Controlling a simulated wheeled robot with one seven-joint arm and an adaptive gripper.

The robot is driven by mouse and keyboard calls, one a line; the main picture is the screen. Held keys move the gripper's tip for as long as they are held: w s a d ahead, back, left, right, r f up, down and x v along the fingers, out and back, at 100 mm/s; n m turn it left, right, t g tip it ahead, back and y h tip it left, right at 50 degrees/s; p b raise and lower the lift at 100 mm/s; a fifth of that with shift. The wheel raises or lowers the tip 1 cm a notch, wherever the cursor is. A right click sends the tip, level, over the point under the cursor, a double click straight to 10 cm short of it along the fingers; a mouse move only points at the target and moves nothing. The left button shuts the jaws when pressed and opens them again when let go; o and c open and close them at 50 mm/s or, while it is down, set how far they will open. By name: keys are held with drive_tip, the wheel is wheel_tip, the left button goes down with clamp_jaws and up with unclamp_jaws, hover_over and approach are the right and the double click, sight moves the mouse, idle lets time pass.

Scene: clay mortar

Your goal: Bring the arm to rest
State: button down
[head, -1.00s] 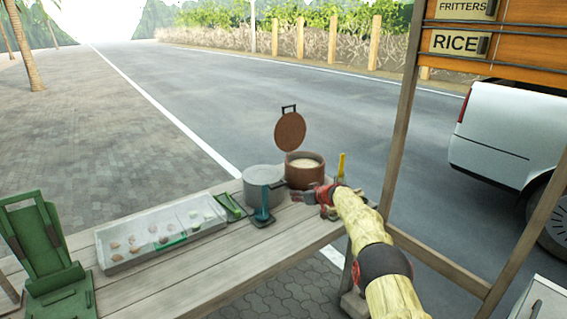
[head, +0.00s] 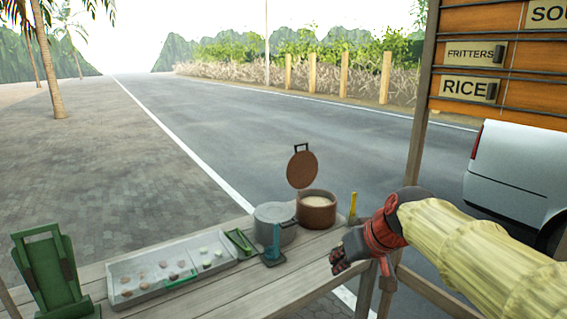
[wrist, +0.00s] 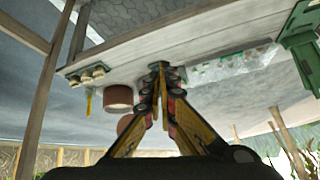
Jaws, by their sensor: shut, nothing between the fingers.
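My gripper (head: 342,262) is at the right end of the wooden table in the head view, with its fingers pointing left. The fingers are together and empty, and they appear above the table's front edge. The yellow-sleeved arm enters from the right. In the wrist view, which is upside down, the closed fingertips (wrist: 160,82) are in the middle, in front of the table. No object is held.
The table (head: 235,290) bears a grey pot (head: 273,222), a brown pot (head: 317,213) with raised lid (head: 302,170), a teal stand (head: 275,245), a sectioned tray (head: 140,292) and a green stand (head: 45,270). A wooden post (head: 420,120) rises at right.

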drive_tip(key=s+d+f+m+h, duration=0.1)
drive_tip(key=s+d+f, duration=0.2)
drive_tip(key=s, duration=0.9)
drive_tip(key=s+d+f+m+h+p, duration=0.1)
drive_tip(key=s+d+f+m+h, duration=0.1)
drive_tip(key=s, duration=1.1)
wheel_tip(320, 180, down, 2)
drive_tip(key=shift+s+d+f+g, duration=0.25)
drive_tip(key=shift+d+g, duration=0.15)
drive_tip(key=shift+d, duration=0.2)
drive_tip(key=shift+w, duration=0.1)
